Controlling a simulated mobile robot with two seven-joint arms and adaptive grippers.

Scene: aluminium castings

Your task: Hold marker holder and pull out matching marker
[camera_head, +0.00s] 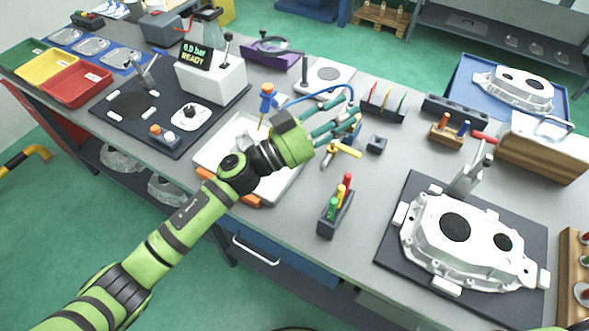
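The marker holder (329,222) is a dark block near the front edge of the bench, right of the centre. My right gripper is not in view.
A brass-coloured fitting (342,151) and a small dark block (376,144) lie near my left gripper. A white tray (204,157) is under my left arm. A large casting (470,240) on a dark plate stands right. Clear bench surrounds the holder.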

